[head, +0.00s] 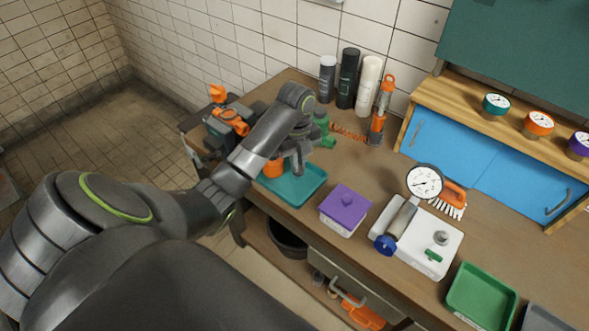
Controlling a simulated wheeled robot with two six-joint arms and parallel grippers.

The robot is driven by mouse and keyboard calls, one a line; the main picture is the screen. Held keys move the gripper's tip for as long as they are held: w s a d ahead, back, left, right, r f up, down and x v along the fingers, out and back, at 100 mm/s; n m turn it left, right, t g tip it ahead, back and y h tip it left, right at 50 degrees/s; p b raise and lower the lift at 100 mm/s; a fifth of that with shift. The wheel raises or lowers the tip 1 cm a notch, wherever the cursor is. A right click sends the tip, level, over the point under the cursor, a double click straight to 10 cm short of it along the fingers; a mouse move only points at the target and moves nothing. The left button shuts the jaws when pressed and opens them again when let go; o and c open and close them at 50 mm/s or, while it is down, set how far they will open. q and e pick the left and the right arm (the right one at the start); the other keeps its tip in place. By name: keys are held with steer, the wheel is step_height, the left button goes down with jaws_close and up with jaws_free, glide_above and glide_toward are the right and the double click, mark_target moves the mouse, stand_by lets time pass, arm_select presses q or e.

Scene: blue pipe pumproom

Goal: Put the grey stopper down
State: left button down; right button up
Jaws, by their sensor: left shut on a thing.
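My left gripper (297,168) points down over the back right part of the teal tray (306,190) and is shut. The grey stopper in its jaws is mostly hidden and hard to tell from the grey fingers. I cannot tell whether it touches the tray. An orange cylinder (272,169) stands at the tray's left, partly behind my arm. A green object (323,132) stands just behind the gripper. My right gripper is not in view.
A purple lidded box (346,209) stands right of the tray. Further right are a white board (417,254) with a gauge (424,182), a brush (452,199) and a green tray (481,297). Bottles (347,78) and an orange-grey tool (381,112) stand by the wall.

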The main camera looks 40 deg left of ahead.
arm_select(q)
step_height(320, 180, down, 5)
steer(key=b, duration=0.4)
steer(key=shift+r, duration=0.1)
steer(key=shift+f, duration=0.3)
steer(key=shift+f+b, duration=0.3)
steer(key=shift+f, duration=1.85)
steer(key=c, duration=1.5)
jaws_free()
steer(key=shift+f, duration=0.1)
